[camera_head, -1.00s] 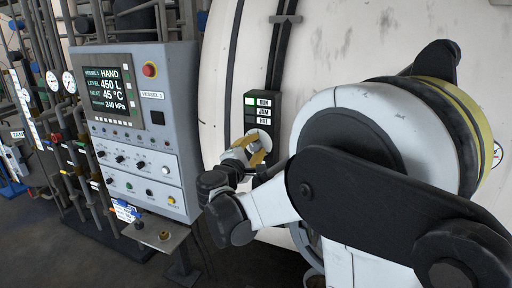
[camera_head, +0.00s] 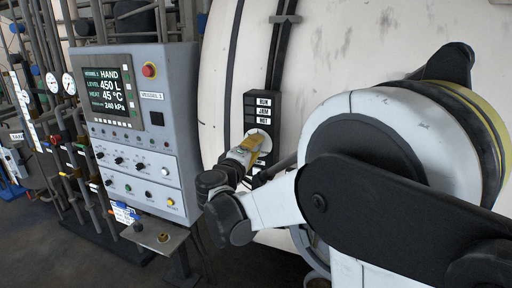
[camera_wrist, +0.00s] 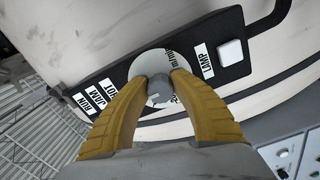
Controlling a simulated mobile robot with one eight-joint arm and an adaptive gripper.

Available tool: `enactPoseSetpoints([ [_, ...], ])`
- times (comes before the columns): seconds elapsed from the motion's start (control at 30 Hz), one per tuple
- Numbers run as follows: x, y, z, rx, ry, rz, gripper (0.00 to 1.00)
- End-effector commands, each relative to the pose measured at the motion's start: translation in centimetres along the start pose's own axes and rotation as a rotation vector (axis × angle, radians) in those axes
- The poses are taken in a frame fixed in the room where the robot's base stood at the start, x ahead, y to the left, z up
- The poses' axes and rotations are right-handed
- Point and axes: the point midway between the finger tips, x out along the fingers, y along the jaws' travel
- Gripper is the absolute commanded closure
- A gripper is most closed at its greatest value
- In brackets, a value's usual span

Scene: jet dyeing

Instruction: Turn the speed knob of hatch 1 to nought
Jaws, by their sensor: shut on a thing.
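The small dark panel (camera_head: 257,97) of the hatch hangs on the pale vessel wall, with labels RUN, JAM and ROT on it. Its grey speed knob (camera_wrist: 157,92) sits on a round white dial (camera_wrist: 150,66) with small lettering. My gripper (camera_wrist: 158,86) has its yellow fingers closed on the knob from both sides. In the head view my gripper (camera_head: 257,149) covers the knob and part of the dial. The fingers hide part of the dial's scale, so I cannot read the setting. No lamp beside RUN is lit.
The grey control cabinet (camera_head: 183,75) stands left of my gripper, its screen (camera_head: 113,91) showing HAND, 450 L, 45 °C and 240 kPa. A small metal shelf (camera_head: 172,240) juts out below it. A white button (camera_wrist: 231,52) marked LAMP sits beside the dial.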

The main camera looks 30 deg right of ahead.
Motion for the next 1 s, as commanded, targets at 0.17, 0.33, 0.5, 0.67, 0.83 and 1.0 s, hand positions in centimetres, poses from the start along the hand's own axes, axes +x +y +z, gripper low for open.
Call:
enactPoseSetpoints([
  [0.17, 0.05, 0.09, -0.07, 0.016, 0.001, 0.002, 1.0],
  [0.33, 0.05, 0.1, -0.08, 0.019, 0.001, 0.002, 1.0],
  [0.5, 0.05, 0.1, -0.08, 0.018, 0.001, 0.002, 1.0],
  [0.67, 0.04, 0.07, -0.06, 0.018, 0.001, 0.001, 0.49],
  [0.83, 0.02, 0.04, -0.04, 0.018, 0.0, 0.001, 0.49],
  [1.0, -0.79, 0.02, -0.11, 0.018, 0.002, 0.0, 0.49],
])
